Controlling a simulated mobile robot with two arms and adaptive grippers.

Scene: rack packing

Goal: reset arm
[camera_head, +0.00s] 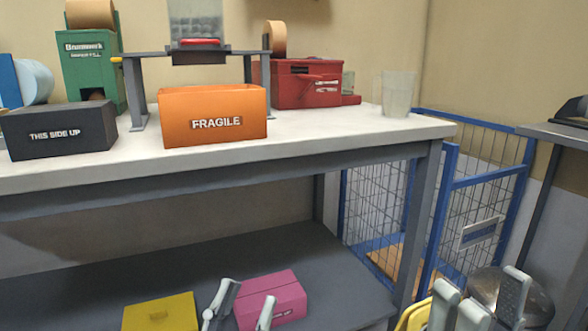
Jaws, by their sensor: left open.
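My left gripper (243,304) is open at the bottom middle, with its two fingers apart. The fingers are in front of a pink box (285,298) on the dark lower shelf. I cannot tell whether they touch it. A yellow box (160,314) sits on the same shelf, left of the gripper. My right gripper (480,304) is at the bottom right, partly cut off by the picture edge. Its grey fingers show in front of the cage area, but its opening is unclear.
The white workbench (300,144) bears an orange FRAGILE box (180,131), a dark THIS SIDE UP box (50,138), a red box (290,88) and a clear cup (397,92). A blue wire cage (450,165) stands right of the bench. The bench legs and shelf edge are close to my grippers.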

